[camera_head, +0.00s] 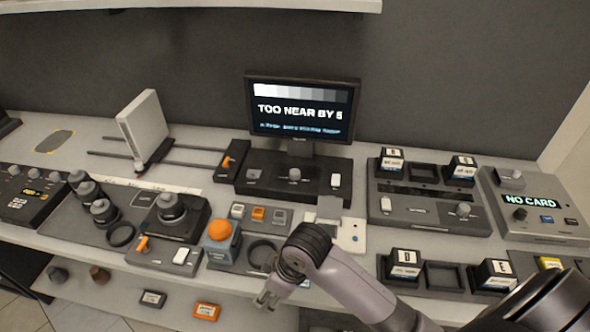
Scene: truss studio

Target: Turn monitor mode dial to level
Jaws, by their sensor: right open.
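The monitor (301,108) stands at the back middle of the counter and reads "TOO NEAR BY 5" under a strip of grey patches. Its dark base (270,189) carries a small grey knob (294,174), which looks like the mode dial; its pointer setting is too small to read. My right gripper (268,299) is open and empty at the counter's front edge, well in front of and below the monitor base, apart from the dial. My left gripper is not in view.
An orange-topped button box (221,241) and a black ring (263,253) lie between my right gripper and the monitor base. A console with blocks (422,208) stands right of the base. A lower shelf (130,300) holds small pieces.

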